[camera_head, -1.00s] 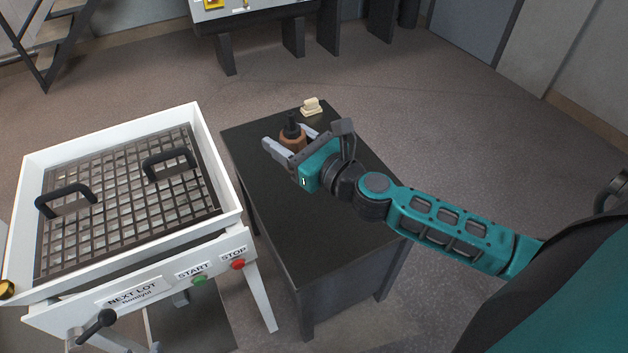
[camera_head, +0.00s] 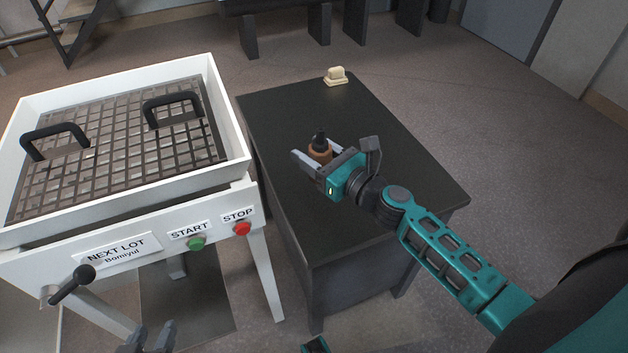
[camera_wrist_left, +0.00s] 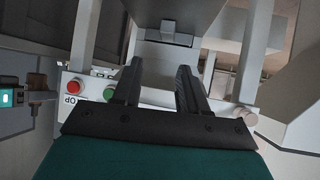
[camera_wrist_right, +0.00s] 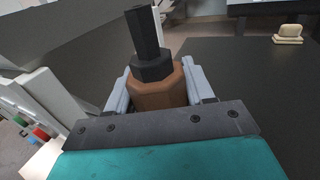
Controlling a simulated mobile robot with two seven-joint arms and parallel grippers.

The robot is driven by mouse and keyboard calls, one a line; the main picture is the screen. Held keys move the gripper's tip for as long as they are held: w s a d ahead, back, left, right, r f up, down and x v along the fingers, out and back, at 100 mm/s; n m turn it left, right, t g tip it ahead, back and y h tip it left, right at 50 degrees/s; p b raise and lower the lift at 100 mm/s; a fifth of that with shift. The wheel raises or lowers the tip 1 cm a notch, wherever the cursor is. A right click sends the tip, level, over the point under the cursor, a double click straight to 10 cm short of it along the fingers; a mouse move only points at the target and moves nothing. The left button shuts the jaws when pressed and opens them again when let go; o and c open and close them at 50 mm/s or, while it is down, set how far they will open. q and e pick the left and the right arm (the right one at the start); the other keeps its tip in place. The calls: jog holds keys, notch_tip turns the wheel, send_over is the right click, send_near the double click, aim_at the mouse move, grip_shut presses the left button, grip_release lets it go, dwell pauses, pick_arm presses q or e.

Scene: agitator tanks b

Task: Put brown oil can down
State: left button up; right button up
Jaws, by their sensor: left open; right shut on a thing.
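The brown oil can (camera_head: 319,150), with a black cap and spout, is between the fingers of my right gripper (camera_head: 312,158). In the right wrist view the oil can (camera_wrist_right: 158,88) stands upright, with the fingers closed on its sides. It is over the dark table (camera_head: 400,165); whether its base touches the top is hidden by the gripper. My left gripper (camera_head: 150,338) shows at the bottom edge of the head view. In the left wrist view the left gripper (camera_wrist_left: 160,82) is open and empty, with its fingers apart.
A cream block-like object (camera_head: 336,76) sits at the table's far edge. The white machine (camera_head: 130,215) with a grid, black handles, green START button (camera_head: 197,243) and red STOP button (camera_head: 242,228) stands left of the table. Much of the tabletop is clear.

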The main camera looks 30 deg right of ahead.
jog(key=shift+f, duration=0.5)
notch_tip(320, 180, down, 4)
jog(key=b, duration=0.3)
jog(key=shift+r, duration=0.15)
jog(key=shift+f, duration=0.25)
jog(key=o, duration=1.3)
pick_arm(q)
jog(key=shift+w+d+f, duration=0.2)
jog(key=shift+d+f, duration=0.3)
jog(key=shift+d, duration=0.15)
